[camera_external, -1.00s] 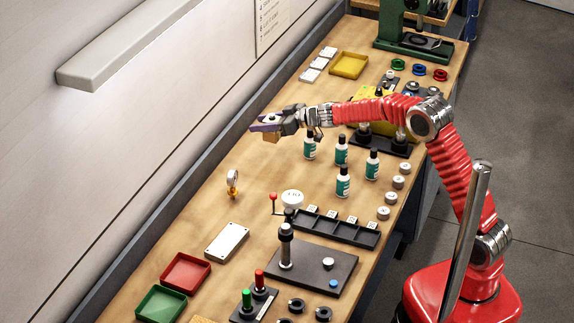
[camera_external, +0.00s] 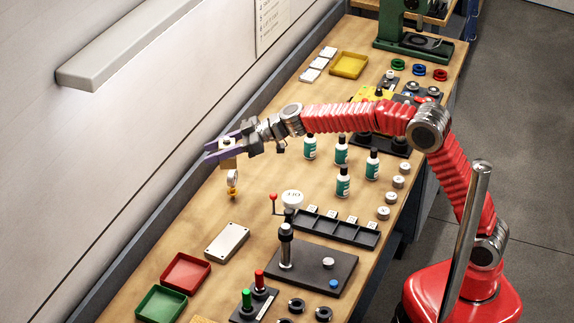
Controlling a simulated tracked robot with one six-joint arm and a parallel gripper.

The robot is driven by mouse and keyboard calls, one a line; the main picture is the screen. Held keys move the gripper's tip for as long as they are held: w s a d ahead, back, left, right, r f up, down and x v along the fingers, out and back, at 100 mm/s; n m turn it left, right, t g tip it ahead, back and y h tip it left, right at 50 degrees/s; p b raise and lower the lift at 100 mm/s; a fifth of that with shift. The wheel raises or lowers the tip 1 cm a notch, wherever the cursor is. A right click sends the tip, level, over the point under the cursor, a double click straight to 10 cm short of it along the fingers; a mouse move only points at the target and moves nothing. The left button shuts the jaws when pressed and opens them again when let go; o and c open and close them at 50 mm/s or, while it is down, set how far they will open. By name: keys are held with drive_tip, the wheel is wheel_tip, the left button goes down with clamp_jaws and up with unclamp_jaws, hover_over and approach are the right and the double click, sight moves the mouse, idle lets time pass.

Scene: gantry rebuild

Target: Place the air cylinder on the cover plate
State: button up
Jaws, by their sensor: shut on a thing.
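My gripper (camera_external: 224,148) is shut on a small, pale, block-like thing, the air cylinder (camera_external: 228,153). The purple jaws hide part of it, and its details are too small to tell. My gripper is held out over the far left side of the bench, near the wall. The cover plate (camera_external: 227,241), a flat silver-grey rectangle, lies on the wooden bench below and apart from my gripper. Its top is bare.
A gauge with a brass foot (camera_external: 233,184) stands just below my gripper in the picture. Red (camera_external: 186,271) and green (camera_external: 161,304) trays lie beside the plate. A dark base with a post (camera_external: 286,247) stands to its right. Several bottles (camera_external: 343,182) stand farther right.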

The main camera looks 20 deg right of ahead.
drive_tip(key=s+a+r+n+g, duration=0.1)
drive_tip(key=s+a+n+g, duration=0.2)
drive_tip(key=s, duration=0.9)
drive_tip(key=shift+s+a+r+g+y, duration=0.15)
drive_tip(key=shift+a+r+g+y, duration=0.25)
drive_tip(key=shift+a+g, duration=0.1)
drive_tip(key=shift+f, duration=0.1)
wheel_tip(320, 180, down, 14)
drive_tip(key=shift+r, duration=0.25)
hover_over(220, 236)
drive_tip(key=shift+f, duration=2.2)
drive_tip(key=shift+s+f, duration=0.1)
